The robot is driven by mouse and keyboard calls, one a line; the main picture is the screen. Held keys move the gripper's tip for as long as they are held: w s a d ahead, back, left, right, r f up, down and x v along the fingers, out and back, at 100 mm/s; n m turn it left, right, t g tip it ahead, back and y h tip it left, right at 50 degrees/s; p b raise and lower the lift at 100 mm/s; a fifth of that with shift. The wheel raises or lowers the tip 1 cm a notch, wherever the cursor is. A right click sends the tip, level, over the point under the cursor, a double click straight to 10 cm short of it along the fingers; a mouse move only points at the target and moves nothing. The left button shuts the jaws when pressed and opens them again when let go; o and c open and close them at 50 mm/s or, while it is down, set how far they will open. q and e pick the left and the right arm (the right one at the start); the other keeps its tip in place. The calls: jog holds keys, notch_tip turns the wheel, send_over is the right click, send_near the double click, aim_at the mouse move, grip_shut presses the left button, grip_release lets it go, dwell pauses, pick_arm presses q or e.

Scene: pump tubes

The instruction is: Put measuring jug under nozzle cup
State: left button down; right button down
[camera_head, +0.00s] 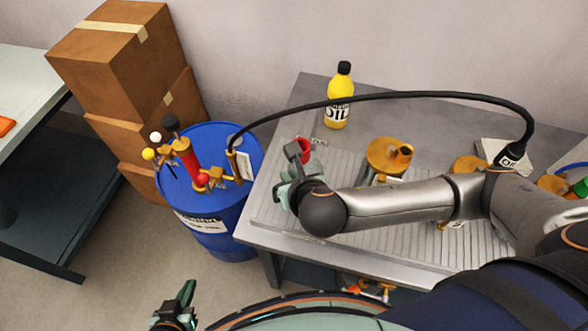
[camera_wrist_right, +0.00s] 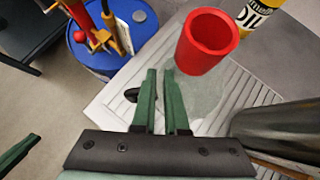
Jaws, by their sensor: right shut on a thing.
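A red cup (camera_head: 304,150), which I take for the nozzle cup, shows at the left end of the workbench; in the right wrist view it is a red cylinder (camera_wrist_right: 196,60). A pale, see-through jug (camera_wrist_right: 198,97) shows just below and in front of it in that view. Whether the two touch is unclear. My right gripper (camera_head: 287,184) is at the jug; its green fingers (camera_wrist_right: 158,80) are shut on what looks like the jug's handle. The wrist hides part of the jug in the head view. My left gripper (camera_head: 186,296) is low, away from the bench; its opening is unclear.
A blue barrel (camera_head: 215,229) with a red and yellow pump (camera_head: 187,160) stands left of the workbench (camera_head: 318,88). A black hose (camera_head: 400,95) arches over the bench. A yellow oil bottle (camera_head: 340,112) and an orange part (camera_head: 382,157) stand on it. Cardboard boxes (camera_head: 122,65) are behind.

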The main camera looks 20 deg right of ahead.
jog(key=shift+a+f, duration=0.15)
jog(key=shift+f, duration=0.25)
pick_arm(q)
jog(key=shift+w+f, duration=0.2)
jog(key=shift+f, duration=0.5)
pick_arm(e)
jog(key=shift+s, duration=0.1)
pick_arm(q)
jog(key=shift+s, duration=0.15)
pick_arm(e)
jog(key=c, duration=0.9)
grip_release()
